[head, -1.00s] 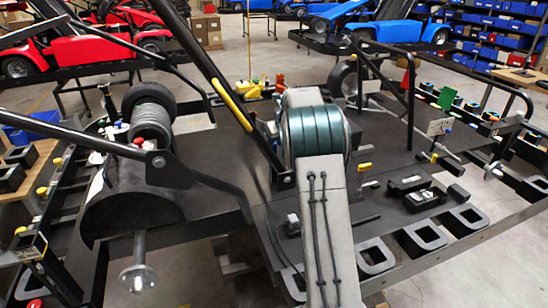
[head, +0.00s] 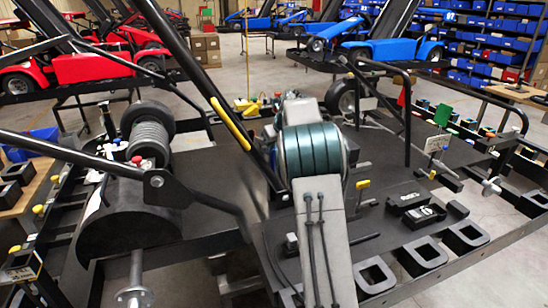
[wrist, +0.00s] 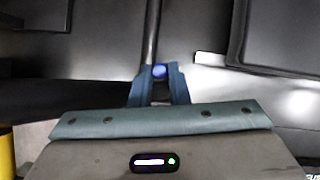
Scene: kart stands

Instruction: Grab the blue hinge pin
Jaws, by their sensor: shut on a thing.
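The blue hinge pin (wrist: 159,71) shows in the wrist view as a small round blue end between the fingertips, at the end of a dark bar. My gripper (wrist: 159,78) is shut on it, with a teal finger on each side. How far the pin sits in or out of its hinge cannot be told. In the head view, my grey and teal arm hides the gripper and the pin.
A black kart frame on a stand fills the foreground, with a slanting black bar (head: 206,85) beside my arm. Black square rings (head: 422,254) lie along the right edge. Red karts (head: 95,67) and blue karts (head: 390,45) stand behind.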

